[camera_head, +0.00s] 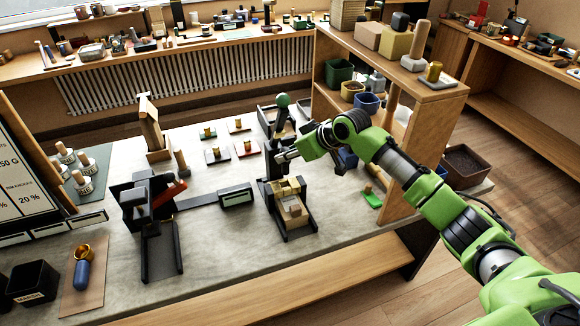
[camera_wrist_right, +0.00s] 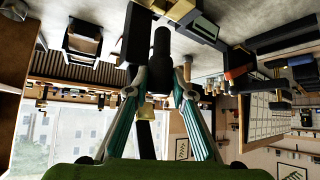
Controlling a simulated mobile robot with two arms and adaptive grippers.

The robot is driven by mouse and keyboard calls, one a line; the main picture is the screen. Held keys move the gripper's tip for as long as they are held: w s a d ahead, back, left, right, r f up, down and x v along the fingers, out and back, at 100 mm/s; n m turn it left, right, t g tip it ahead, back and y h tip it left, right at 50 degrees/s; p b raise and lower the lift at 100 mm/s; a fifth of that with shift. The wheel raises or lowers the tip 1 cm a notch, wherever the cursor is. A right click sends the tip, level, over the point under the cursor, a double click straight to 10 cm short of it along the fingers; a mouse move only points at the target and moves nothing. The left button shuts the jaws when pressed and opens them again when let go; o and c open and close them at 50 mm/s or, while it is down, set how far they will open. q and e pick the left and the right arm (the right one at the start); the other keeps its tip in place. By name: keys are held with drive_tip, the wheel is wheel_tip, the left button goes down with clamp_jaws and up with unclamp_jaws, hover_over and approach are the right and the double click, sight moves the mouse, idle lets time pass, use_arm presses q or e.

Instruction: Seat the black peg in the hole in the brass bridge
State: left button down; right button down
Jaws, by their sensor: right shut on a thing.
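My right gripper (camera_head: 282,156) reaches in from the right, just beside a black stand with a green ball knob (camera_head: 283,100). In the right wrist view its teal-sided fingers (camera_wrist_right: 162,82) are closed around a dark cylinder, which looks like the black peg (camera_wrist_right: 163,43). The peg does not show clearly in the head view. Small brass pieces stand on plates on the table, one of them at the back (camera_head: 208,132); I cannot tell which, if any, is the brass bridge. My left gripper is not in view.
A black chute holding wooden blocks (camera_head: 292,207) is just in front of my right gripper. A black device with a red lever (camera_head: 168,194) stands to the left. A wooden shelf (camera_head: 440,93) rises behind the arm.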

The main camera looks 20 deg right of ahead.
sight(290, 161)
drive_tip(key=shift+a, duration=0.15)
drive_tip(key=shift+w, duration=0.2)
drive_tip(key=shift+p, duration=0.35)
drive_tip(key=shift+f, duration=0.2)
drive_tip(key=shift+s+f+b, duration=0.1)
drive_tip(key=shift+f+b, duration=0.35)
drive_tip(key=shift+f, duration=0.55)
drive_tip(key=shift+f+b, duration=0.3)
drive_tip(key=shift+f, duration=0.2)
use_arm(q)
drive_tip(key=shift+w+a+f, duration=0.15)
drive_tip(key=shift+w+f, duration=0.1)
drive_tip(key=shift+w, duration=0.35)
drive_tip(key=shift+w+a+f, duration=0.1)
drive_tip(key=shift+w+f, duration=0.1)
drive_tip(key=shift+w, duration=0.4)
use_arm(e)
drive_tip(key=shift+f, duration=0.1)
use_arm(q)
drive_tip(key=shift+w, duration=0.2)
